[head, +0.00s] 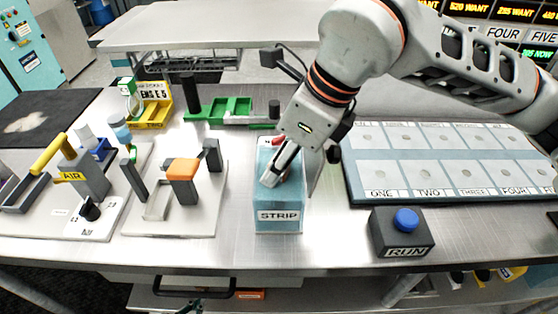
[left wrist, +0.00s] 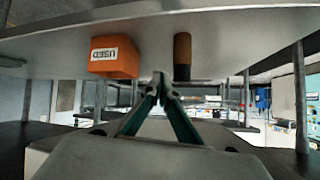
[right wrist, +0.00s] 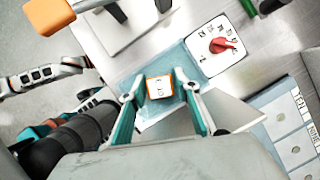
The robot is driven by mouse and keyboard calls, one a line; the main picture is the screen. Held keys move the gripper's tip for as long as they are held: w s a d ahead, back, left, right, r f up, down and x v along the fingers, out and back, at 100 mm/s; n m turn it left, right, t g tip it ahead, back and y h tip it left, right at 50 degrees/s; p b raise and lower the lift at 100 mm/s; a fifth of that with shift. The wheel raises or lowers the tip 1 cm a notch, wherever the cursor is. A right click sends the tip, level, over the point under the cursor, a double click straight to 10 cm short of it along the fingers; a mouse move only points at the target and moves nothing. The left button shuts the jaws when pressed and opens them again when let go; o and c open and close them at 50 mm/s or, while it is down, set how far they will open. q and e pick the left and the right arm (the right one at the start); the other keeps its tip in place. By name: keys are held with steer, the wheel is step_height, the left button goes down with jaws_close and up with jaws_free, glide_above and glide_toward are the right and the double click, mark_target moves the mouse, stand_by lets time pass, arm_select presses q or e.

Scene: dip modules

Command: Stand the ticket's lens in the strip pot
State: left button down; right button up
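The strip pot (head: 279,222) is a translucent blue box labelled STRIP at the table's front middle; its blue wall also shows in the right wrist view (right wrist: 180,60). My right gripper (head: 272,170) points down at its mouth. In the right wrist view, a small white square piece with an orange rim, apparently the lens (right wrist: 160,88), sits between the fingertips (right wrist: 160,80), which appear closed on it. Its lower part and the pot's inside are hidden. My left gripper (left wrist: 160,78) is shut and empty, low near the table's front edge.
A red dial (right wrist: 223,46) stands directly behind the pot. An orange-topped stand (head: 183,180) is to its left, a RUN button box (head: 402,232) to its right. A numbered tray (head: 355,195) lies farther right. An orange USED box (left wrist: 115,57) and a brown cylinder (left wrist: 182,50) are near my left gripper.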

steer(key=shift+r, duration=0.1)
steer(key=v, duration=1.2)
steer(key=shift+p, duration=0.3)
